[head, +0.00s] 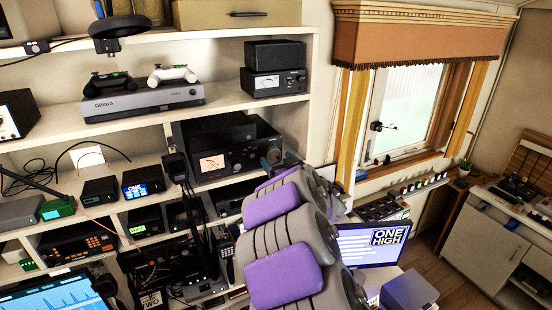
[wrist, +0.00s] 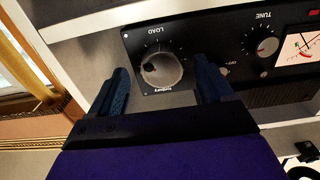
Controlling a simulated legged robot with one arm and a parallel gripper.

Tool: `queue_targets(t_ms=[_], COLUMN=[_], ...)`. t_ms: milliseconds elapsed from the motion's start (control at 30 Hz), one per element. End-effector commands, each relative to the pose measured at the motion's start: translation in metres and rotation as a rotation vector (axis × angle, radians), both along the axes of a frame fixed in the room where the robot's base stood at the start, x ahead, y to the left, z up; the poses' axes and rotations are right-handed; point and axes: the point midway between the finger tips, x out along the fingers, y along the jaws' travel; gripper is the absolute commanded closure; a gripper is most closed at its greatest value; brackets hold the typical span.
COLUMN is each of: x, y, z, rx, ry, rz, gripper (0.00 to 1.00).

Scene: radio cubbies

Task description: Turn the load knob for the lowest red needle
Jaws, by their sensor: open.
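In the wrist view, a round LOAD knob (wrist: 165,72) sits on a black radio panel. My gripper (wrist: 161,65) is open, with one blue finger on each side of the knob in the picture. I cannot tell whether the fingers touch it. A smaller TUNE knob (wrist: 266,47) and a lit meter with a red needle (wrist: 303,45) are to the right. In the head view, a black radio (head: 240,160) on the middle shelf has a lit meter (head: 212,163).
A smaller radio with a meter (head: 267,83) stands on the upper shelf. Another meter box (head: 14,114) is at the left edge. Shelf boards and side walls enclose the radios. A monitor (head: 370,245) stands below, right of my arm.

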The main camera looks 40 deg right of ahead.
Motion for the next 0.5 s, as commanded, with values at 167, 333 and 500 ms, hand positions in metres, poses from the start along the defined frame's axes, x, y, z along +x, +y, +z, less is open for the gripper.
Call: queue_targets(t_ms=[167,333,500], x=[0.0117,0.0145,0.0144], y=[-0.0022,-0.0028,-0.0026], z=[0.0,0.0007,0.0005], rx=[0.001,0.0,0.0], ry=[0.0,-0.002,-0.001], rz=[0.001,0.001,0.0], gripper=[0.2,0.2,0.2])
